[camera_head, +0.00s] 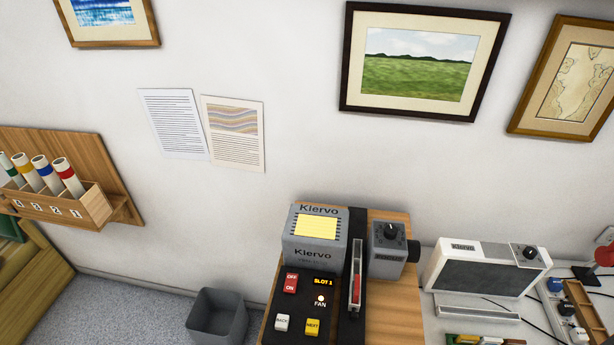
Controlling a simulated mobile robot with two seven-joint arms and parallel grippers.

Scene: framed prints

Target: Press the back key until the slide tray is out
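The grey and black Kiervo projector (318,262) stands on a wooden-topped stand in the lower middle. The white BACK key (282,322) is at the lower left of its black panel. The yellow NEXT key (312,327) is to its right. A display (323,282) reads SLOT 1. A red OFF/ON switch (290,283) sits at the upper left of the panel, and a small FAN light (321,298) is lit. A narrow upright channel with something grey and red in it (356,285) runs along the right side; I cannot tell how far the slide tray sits in it. Neither gripper is in view.
A grey bin (217,316) stands on the carpet left of the stand. A grey lens unit (388,248) is right of the projector. A white-framed Kiervo device (484,270) stands on the white table at right. Framed prints hang on the wall; a rack of tubes (62,207) is at left.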

